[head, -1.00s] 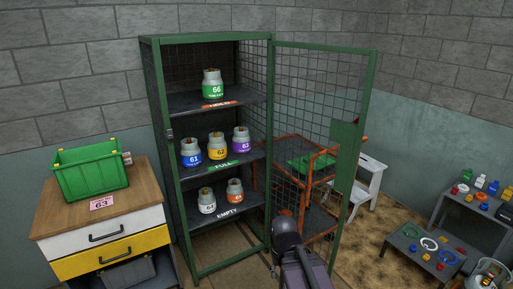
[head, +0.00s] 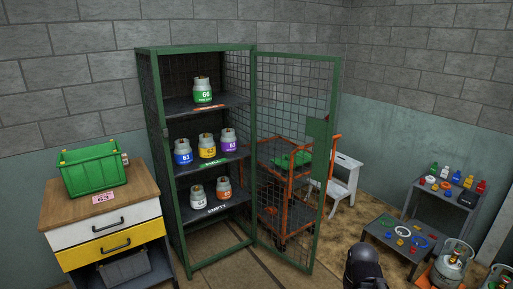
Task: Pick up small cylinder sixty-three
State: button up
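The small cylinder sixty-three (head: 229,142) has a pale top and a purple label. It stands upright at the right end of the middle shelf in the green mesh cabinet, above a green "FULL" strip. A yellow-labelled cylinder (head: 207,147) stands just left of it, and a blue-labelled cylinder (head: 183,151) further left. A dark part of my arm shows at the bottom right of centre, well away from the cabinet. My gripper's fingers are not visible.
The mesh door (head: 297,160) stands open to the right. An orange cart (head: 270,205) and a white step stool (head: 344,183) are behind it. A green crate (head: 92,171) sits on the drawer unit. Grey benches and gas cylinders (head: 452,262) are at the right.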

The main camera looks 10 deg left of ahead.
aim_at(229, 145)
jog(key=u, duration=0.05)
jog(key=k, duration=0.25)
jog(key=u, duration=0.6)
jog(key=i, duration=1)
jog(key=u, duration=0.5)
jog(key=i, duration=0.8)
jog(key=z, duration=0.7)
jog(key=i, duration=0.9)
jog(key=z, duration=0.6)
